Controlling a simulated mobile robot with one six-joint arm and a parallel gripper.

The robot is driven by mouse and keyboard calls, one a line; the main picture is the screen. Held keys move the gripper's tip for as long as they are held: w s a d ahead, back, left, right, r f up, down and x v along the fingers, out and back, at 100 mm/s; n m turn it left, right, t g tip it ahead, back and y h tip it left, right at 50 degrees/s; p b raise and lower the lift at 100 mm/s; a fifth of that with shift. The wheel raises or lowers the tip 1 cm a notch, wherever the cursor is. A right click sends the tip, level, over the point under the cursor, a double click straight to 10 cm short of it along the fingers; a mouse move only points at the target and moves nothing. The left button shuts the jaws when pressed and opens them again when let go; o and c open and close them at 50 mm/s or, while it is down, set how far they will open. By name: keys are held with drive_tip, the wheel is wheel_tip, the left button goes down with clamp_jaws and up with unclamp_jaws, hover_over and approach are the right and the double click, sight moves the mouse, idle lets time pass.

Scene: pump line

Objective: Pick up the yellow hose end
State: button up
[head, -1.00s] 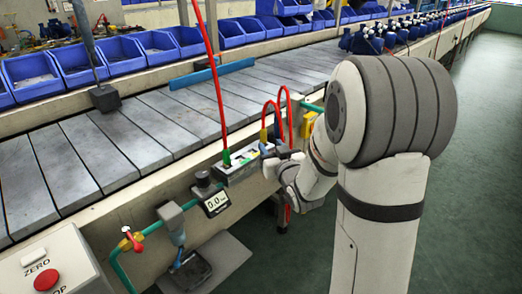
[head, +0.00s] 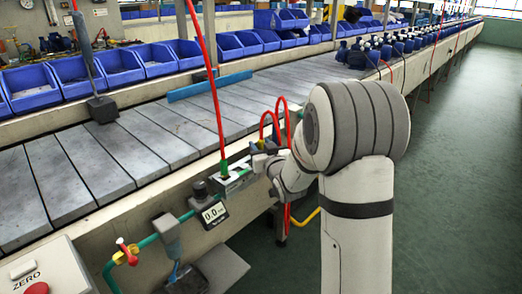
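A short piece of yellow hose (head: 305,217) shows low beside the line, left of my arm, and passes behind the arm. Its end cannot be made out. My gripper (head: 263,164) is at the right end of the small manifold block on the conveyor's side, close to the red hose loops. The fingers are small and partly hidden by my wrist, so I cannot tell whether they are open or hold anything.
The manifold block (head: 232,182) carries an upright red hose (head: 212,85) with a green fitting. A gauge (head: 214,213), a green pipe (head: 112,272) with a red-handled valve and a control box (head: 50,272) are at lower left. The green floor (head: 450,190) at right is clear.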

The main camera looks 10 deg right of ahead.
sight(262, 139)
clamp_jaws()
drive_tip(key=shift+r, duration=0.1)
wheel_tip(262, 139, up, 13)
drive_tip(key=p, duration=0.4)
idle(0.6)
